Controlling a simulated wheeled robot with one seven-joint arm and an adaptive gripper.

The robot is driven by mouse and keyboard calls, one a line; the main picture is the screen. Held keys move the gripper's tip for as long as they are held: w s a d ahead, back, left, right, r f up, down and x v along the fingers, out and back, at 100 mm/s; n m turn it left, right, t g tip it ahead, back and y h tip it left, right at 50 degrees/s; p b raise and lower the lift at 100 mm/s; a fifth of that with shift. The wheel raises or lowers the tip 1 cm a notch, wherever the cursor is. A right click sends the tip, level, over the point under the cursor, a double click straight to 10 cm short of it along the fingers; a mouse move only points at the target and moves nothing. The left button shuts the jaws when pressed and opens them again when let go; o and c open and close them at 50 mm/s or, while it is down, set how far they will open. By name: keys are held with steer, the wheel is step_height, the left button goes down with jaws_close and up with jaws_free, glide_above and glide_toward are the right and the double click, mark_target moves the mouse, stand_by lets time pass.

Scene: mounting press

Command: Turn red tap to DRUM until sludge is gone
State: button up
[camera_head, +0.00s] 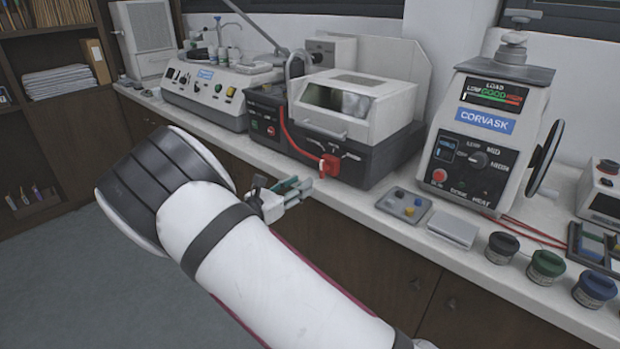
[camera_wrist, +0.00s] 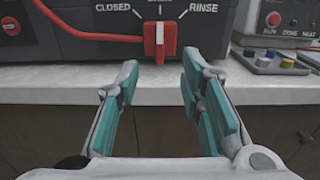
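The red tap (camera_head: 329,165) is on the front of the black machine with a grey hood (camera_head: 345,105). In the wrist view the red tap (camera_wrist: 160,40) stands upright, between the words CLOSED on the left and RINSE on the right. The label above its middle is cut off by the top edge. My gripper (camera_wrist: 158,75) is open and empty, its teal-padded fingers apart on either side of the tap's line, short of it and lower. In the head view my gripper (camera_head: 300,190) is at the counter edge, left of and below the tap. No sludge can be made out.
A red hose (camera_head: 287,135) runs down the machine's front to the tap. The CORVASK press (camera_head: 485,135) stands to the right. A grey tray with coloured buttons (camera_head: 404,205) and several dark-lidded jars sit along the counter. The counter edge (camera_wrist: 65,98) lies under my fingers.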

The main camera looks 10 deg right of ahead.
steer(key=shift+v, duration=1.65)
steer(key=shift+d, duration=0.1)
steer(key=s+d+r+m+g+y+p, duration=0.25)
steer(key=s+d+r+m+g, duration=0.25)
steer(key=s+d+r+m, duration=0.3)
steer(key=s+d+r+m+g+y+p, duration=0.25)
steer(key=s+d+r+m+g, duration=0.35)
steer(key=s, duration=0.4)
steer(key=s+a+r+m+t+y+p, duration=0.1)
steer(key=s+r+m+y, duration=0.2)
steer(key=s, duration=0.6)
steer(key=s+a+r+m+t+y+p, duration=0.1)
steer(key=s+r+m+t+y, duration=0.1)
steer(key=s, duration=0.7)
steer(key=s+a+r+m+t+y+p, duration=0.1)
steer(key=s+r+m+y, duration=0.3)
steer(key=s, duration=0.5)
steer(key=shift+s+a+r+m+t+y+p, duration=0.15)
steer(key=shift+s+r+m+t+y+p, duration=0.15)
steer(key=shift+r+m+p, duration=0.5)
steer(key=shift+w+m, duration=0.1)
steer(key=shift+m, duration=0.2)
steer(key=shift+c, duration=0.5)
